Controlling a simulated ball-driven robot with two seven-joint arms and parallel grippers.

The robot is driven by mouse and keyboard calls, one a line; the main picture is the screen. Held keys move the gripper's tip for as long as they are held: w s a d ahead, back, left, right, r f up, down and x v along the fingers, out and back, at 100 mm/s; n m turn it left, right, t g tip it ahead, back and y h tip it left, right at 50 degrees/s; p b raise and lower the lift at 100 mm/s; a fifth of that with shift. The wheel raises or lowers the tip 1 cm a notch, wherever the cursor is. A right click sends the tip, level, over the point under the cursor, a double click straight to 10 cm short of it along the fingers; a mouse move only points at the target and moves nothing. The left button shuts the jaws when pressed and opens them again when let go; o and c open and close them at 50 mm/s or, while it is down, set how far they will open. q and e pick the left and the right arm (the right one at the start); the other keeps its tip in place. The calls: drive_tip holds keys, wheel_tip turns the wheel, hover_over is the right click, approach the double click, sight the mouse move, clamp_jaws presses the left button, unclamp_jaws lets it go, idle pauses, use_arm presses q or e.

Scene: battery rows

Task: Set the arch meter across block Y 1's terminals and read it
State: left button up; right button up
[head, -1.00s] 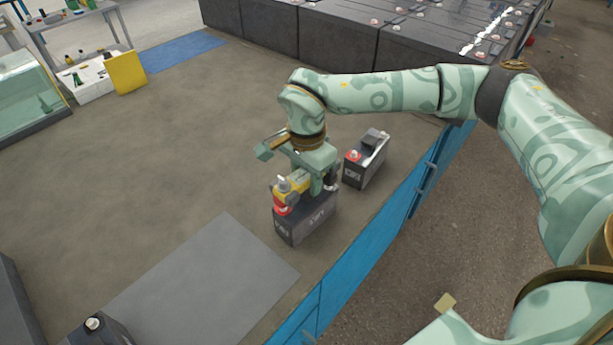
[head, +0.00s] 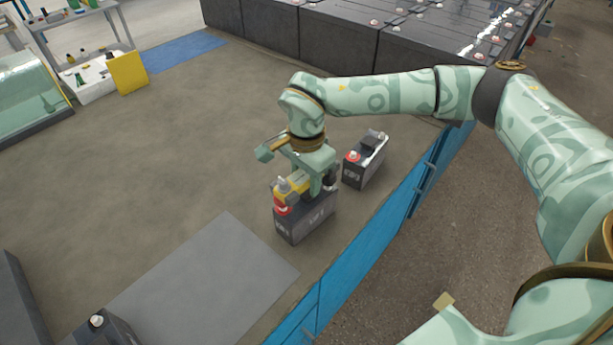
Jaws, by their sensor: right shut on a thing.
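A dark battery block (head: 308,222) stands on the floor near the blue edge. Its label is too small to read surely. The yellow arch meter (head: 297,186), with a red foot at its left end and a dark foot at its right, sits over the top of this block. I cannot tell whether both feet touch the terminals. My right gripper (head: 312,182) is shut on the meter from above. The meter's display is not readable from here. A second dark block (head: 365,162) with a red-ringed terminal stands behind to the right. My left gripper is not in view.
A grey mat (head: 205,275) lies at front left, with another block (head: 98,330) at the bottom edge. A blue barrier (head: 385,225) runs along the right. A row of large dark blocks (head: 340,35) stands at the back. The floor at left centre is clear.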

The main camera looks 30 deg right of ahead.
use_arm(q)
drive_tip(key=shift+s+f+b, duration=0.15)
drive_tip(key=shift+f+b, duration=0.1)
drive_tip(key=shift+b, duration=0.1)
use_arm(e)
drive_tip(key=shift+f, duration=1.2)
drive_tip(key=o, duration=1.3)
drive_tip(key=shift+c, duration=0.2)
use_arm(q)
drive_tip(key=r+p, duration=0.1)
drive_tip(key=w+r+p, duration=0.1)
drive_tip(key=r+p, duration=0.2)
drive_tip(key=p, duration=0.1)
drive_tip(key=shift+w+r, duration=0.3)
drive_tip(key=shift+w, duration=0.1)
use_arm(e)
wheel_tip(320, 180, up, 16)
drive_tip(key=shift+r, duration=0.2)
